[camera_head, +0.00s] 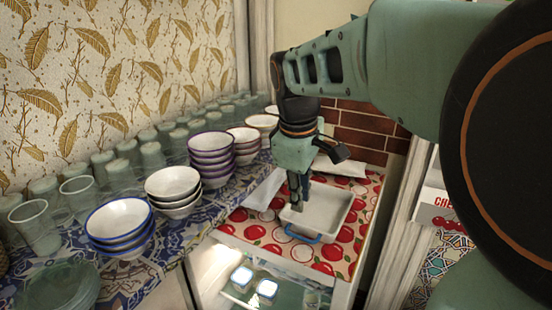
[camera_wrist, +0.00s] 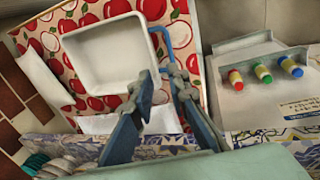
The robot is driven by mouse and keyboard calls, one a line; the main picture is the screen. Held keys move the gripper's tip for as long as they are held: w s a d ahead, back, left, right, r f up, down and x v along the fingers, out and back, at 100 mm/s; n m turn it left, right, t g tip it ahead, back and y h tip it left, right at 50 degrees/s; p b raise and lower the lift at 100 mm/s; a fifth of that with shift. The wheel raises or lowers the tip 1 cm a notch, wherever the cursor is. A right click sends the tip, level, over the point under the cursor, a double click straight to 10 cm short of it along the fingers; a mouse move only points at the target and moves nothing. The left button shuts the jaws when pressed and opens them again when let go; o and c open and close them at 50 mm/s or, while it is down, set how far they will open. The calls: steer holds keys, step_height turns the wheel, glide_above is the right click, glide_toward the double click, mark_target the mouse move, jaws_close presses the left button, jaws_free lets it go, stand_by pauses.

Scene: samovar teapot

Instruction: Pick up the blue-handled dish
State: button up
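My gripper (camera_head: 297,206) points down over the dish's left part in the head view. In the wrist view my gripper (camera_wrist: 160,80) is open, its two fingers apart and nothing between them. The fingertips appear close to the dish's handle-side rim; I cannot tell whether they touch. Part of the dish is hidden behind the gripper.
Stacked bowls (camera_head: 120,220) and several plastic cups (camera_head: 35,225) crowd the blue-patterned counter at left. White napkins (camera_head: 264,190) lie beside the dish. A brick wall (camera_head: 365,125) stands behind. A board with red, green and blue knobs (camera_wrist: 263,73) is at right in the wrist view.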

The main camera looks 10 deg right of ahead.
glide_above(303, 238)
steer(key=s+a, duration=0.1)
steer(key=s+a+x, duration=0.1)
steer(key=x, duration=0.4)
steer(key=shift+g, duration=0.4)
steer(key=shift+w+d+f, duration=0.15)
steer(key=shift+d+f, duration=0.1)
steer(key=shift+f, duration=0.85)
steer(key=shift+w+d+f, duration=0.15)
steer(key=shift+d+f, duration=0.05)
steer(key=shift+f, duration=0.9)
steer(key=shift+w+d+f, duration=0.15)
steer(key=shift+d+f, duration=0.1)
steer(key=shift+f, duration=0.85)
jaws_close()
